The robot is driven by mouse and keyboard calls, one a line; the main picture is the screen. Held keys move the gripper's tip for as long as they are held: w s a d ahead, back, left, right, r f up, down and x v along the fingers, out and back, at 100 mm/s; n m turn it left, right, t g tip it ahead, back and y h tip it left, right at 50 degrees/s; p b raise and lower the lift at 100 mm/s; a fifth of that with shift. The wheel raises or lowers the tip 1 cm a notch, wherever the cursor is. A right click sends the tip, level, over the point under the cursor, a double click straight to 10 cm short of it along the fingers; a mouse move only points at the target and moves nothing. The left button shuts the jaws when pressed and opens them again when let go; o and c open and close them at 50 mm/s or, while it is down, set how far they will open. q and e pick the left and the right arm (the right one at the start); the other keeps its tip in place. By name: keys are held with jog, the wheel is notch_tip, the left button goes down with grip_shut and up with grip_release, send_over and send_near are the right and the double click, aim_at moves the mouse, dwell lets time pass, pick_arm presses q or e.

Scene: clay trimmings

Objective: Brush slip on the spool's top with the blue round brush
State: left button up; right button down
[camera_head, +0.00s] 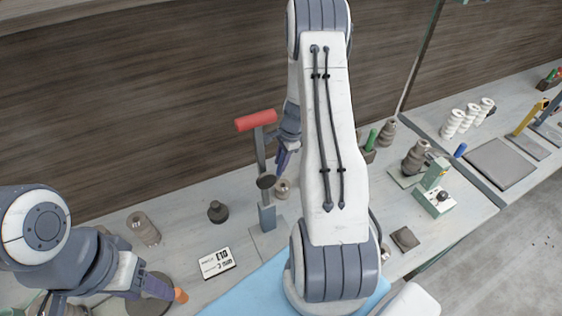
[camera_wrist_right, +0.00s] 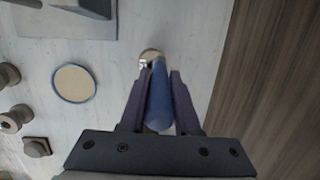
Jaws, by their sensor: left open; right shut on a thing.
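My right gripper (camera_head: 284,158) is shut on the blue round brush (camera_wrist_right: 158,100). In the right wrist view the brush lies between the two fingers (camera_wrist_right: 157,88), pointing away from the camera. A small pale, round thing (camera_wrist_right: 149,56) shows at its far end; I cannot tell whether they touch. In the head view a small grey-brown spool-like piece (camera_head: 282,188) stands below that gripper. A round dish with a blue rim and cream contents (camera_wrist_right: 74,83) shows in the right wrist view. My left gripper (camera_head: 148,285) is open at the lower left, near an orange-ended thing (camera_head: 181,296).
A red-topped upright tool (camera_head: 256,121) stands on a grey plate close to my right gripper. A dark pot (camera_head: 218,211), a brown spool-shaped piece (camera_head: 143,229) and a white label card (camera_head: 217,263) are left of it.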

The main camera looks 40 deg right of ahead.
jog(key=shift+s, duration=0.15)
jog(key=shift+s+a+r+b, duration=0.15)
jog(key=shift+s+b, duration=0.1)
jog(key=shift+s, duration=0.2)
jog(key=shift+s+a+f+b, duration=0.1)
jog(key=shift+s+b, duration=0.1)
jog(key=shift+s, duration=0.25)
jog(key=shift+f+b, duration=0.35)
jog(key=shift+f, duration=0.05)
dwell(0.5)
